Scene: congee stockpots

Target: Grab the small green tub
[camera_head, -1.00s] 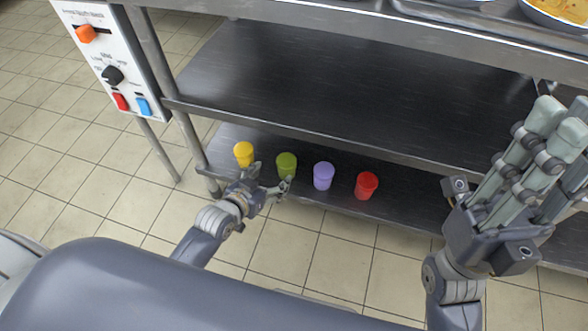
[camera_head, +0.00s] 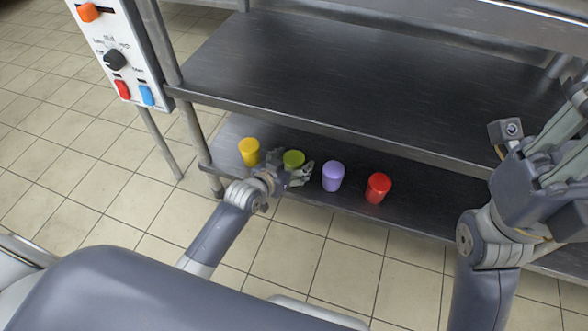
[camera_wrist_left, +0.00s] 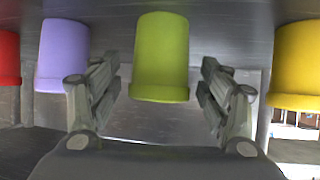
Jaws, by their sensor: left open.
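The small green tub (camera_head: 294,158) stands on the low dark shelf, between the yellow tub (camera_head: 249,150) and the purple tub (camera_head: 333,176). My left gripper (camera_head: 291,177) is at the green tub and hides its lower part in the head view. In the left wrist view the green tub (camera_wrist_left: 162,55) shows between the two open fingers of my left gripper (camera_wrist_left: 162,82), with a gap on each side. The picture there looks turned upside down. My right gripper (camera_head: 560,150) is at the right edge, its fingers partly cut off, away from the tubs.
A red tub (camera_head: 378,188) stands to the right of the purple one on the lower shelf (camera_head: 420,205). A wider metal shelf (camera_head: 340,85) lies above. A control panel (camera_head: 118,50) and table legs are at the left. The tiled floor in front is clear.

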